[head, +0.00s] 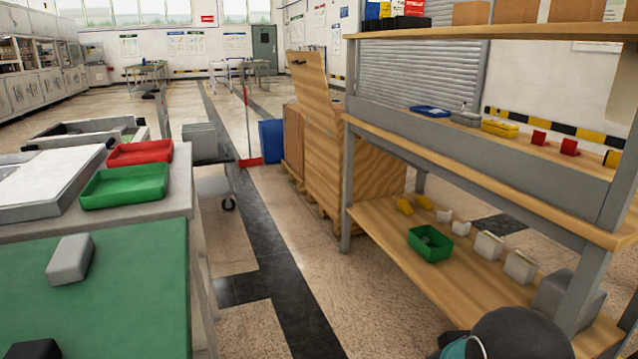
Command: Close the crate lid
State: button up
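A large wooden crate (322,166) stands on the floor in the middle distance, partly behind the shelving unit's front post. Its wooden lid (313,92) stands raised, tilted slightly back, well above the crate body. A small dark handle (299,63) shows near the lid's top edge. The inside of the crate is hidden. My gripper is not in view; only a dark rounded part, probably of my arm, shows at the bottom right, far from the crate.
A wooden-topped shelving unit (480,160) with bins fills the right. A green-matted bench (130,270) with trays fills the left. A grey cart (214,187) and a blue bin (271,141) stand near the crate. The floor aisle (262,230) between is clear.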

aim_at(309, 78)
jog(key=i, duration=1.7)
jog(key=u, duration=1.25)
jog(key=i, duration=0.45)
jog(key=z, duration=0.65)
jog(key=i, duration=1.75)
jog(key=u, duration=0.05)
